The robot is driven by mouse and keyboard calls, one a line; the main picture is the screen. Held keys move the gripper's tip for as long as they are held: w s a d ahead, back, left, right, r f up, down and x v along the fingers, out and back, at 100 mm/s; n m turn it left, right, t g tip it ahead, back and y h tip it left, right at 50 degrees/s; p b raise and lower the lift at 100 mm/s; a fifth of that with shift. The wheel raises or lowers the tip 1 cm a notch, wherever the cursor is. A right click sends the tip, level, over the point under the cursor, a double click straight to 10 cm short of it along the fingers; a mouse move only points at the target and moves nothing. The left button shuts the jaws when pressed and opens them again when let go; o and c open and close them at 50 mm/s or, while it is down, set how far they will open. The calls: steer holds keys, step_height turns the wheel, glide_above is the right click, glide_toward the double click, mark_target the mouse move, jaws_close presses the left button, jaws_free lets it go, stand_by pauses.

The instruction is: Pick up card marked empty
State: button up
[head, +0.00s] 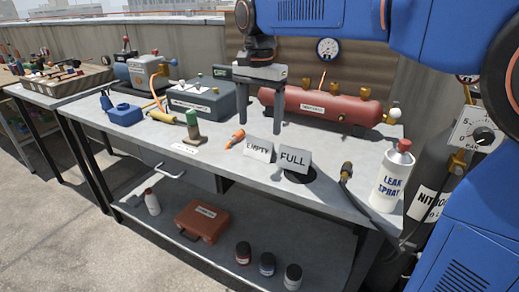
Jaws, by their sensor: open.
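The white card marked EMPTY (258,148) stands upright, leaning slightly, near the front middle of the grey workbench (330,193). A second white card marked FULL (294,159) stands just right of it, on or in front of a dark round base. My gripper (260,128) is open and empty, pointing down above and behind the two cards. Its left finger is left of the EMPTY card and its right finger is close behind the gap between the cards. I cannot tell the exact depth between the fingers and the EMPTY card.
An orange-handled tool (235,138) lies just left of the EMPTY card. A red tank (320,106) lies behind. A leak spray bottle (391,178) and a black hose (362,203) are at right. A green-topped cylinder (193,128) stands left. The front edge is mostly clear.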

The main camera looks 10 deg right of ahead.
mark_target(259, 138)
steer(key=shift+w+f, duration=0.15)
steer(key=shift+f, duration=3.45)
steer(key=shift+c, duration=0.6)
steer(key=c, duration=0.6)
steer(key=shift+r, duration=0.1)
